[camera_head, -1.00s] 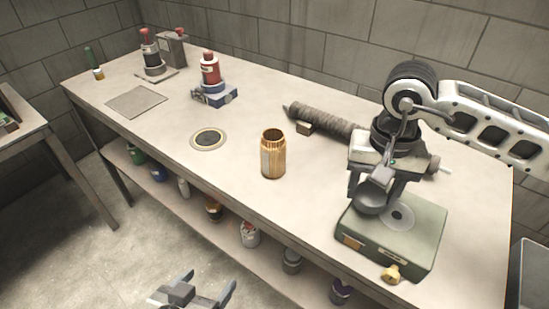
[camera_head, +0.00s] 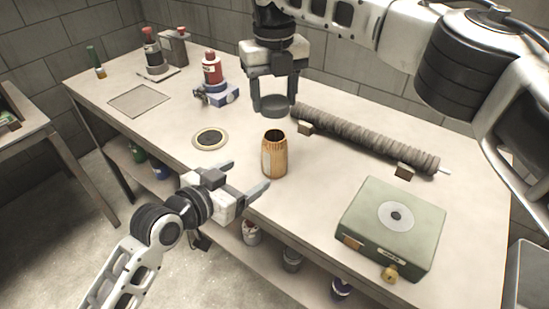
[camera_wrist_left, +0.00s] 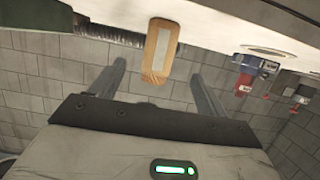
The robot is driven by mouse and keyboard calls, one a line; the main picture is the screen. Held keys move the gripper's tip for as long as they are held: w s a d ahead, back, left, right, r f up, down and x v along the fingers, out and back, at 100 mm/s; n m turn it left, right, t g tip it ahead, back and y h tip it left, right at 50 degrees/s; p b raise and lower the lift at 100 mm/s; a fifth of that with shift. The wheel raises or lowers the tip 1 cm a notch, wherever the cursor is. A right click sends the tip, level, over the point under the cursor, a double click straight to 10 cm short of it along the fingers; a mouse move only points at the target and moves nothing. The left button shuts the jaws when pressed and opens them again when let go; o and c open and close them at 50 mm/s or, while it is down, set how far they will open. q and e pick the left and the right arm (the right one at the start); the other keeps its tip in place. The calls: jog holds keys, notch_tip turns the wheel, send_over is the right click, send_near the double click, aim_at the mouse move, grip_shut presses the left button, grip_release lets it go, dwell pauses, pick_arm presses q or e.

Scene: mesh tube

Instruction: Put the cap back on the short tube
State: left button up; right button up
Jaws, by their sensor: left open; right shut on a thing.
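The short tube (camera_head: 274,158) is an amber-brown open-topped jar with a pale label, standing upright on the table. It also shows between the fingers in the left wrist view (camera_wrist_left: 160,48). The cap (camera_head: 274,104) is a dark grey disc. My right gripper (camera_head: 273,92) is shut on the cap and holds it level, above and slightly behind the tube's open top, apart from it. My left gripper (camera_head: 246,178) is open and empty, its fingers pointing toward the tube from the table's front edge. In the head view one finger reaches close to the tube; contact cannot be told.
A green box with a round plate (camera_head: 393,222) stands at the right. A long ribbed mesh tube (camera_head: 370,142) lies on blocks behind. A round inset ring (camera_head: 209,138), a red bottle on a blue stand (camera_head: 212,68) and a flat square plate (camera_head: 139,100) are to the left.

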aim_at(267, 162)
pick_arm(q)
jog(key=shift+w, duration=0.1)
jog(key=x, duration=1.2)
jog(key=c, duration=1.5)
pick_arm(e)
jog(key=shift+f, duration=2.5)
jog(key=shift+f, duration=0.1)
jog(key=shift+f, duration=0.8)
jog(key=shift+f, duration=0.55)
